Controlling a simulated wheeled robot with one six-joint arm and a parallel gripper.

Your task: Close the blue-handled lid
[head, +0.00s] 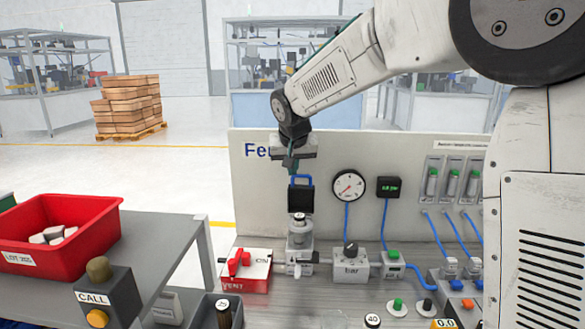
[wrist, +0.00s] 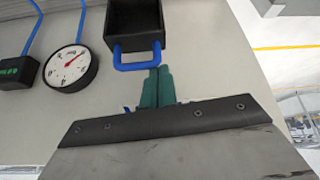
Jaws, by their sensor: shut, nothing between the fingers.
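The black lid (head: 300,199) with its blue handle (head: 302,178) stands raised above a metal unit (head: 300,243) on the workbench, in front of the white back panel. In the wrist view the lid (wrist: 134,20) shows as a hollow black box, its blue handle (wrist: 137,56) towards my fingers. My gripper (head: 289,166) is just above and slightly left of the handle in the head view. In the wrist view its teal fingers (wrist: 158,72) are together and empty, with tips right by the handle. I cannot tell whether they touch it.
A round gauge (head: 348,186) and a green display (head: 389,188) are on the panel right of the lid. A red-topped vent box (head: 245,270) and a bar regulator (head: 351,264) flank the metal unit. A red bin (head: 62,240) stands left.

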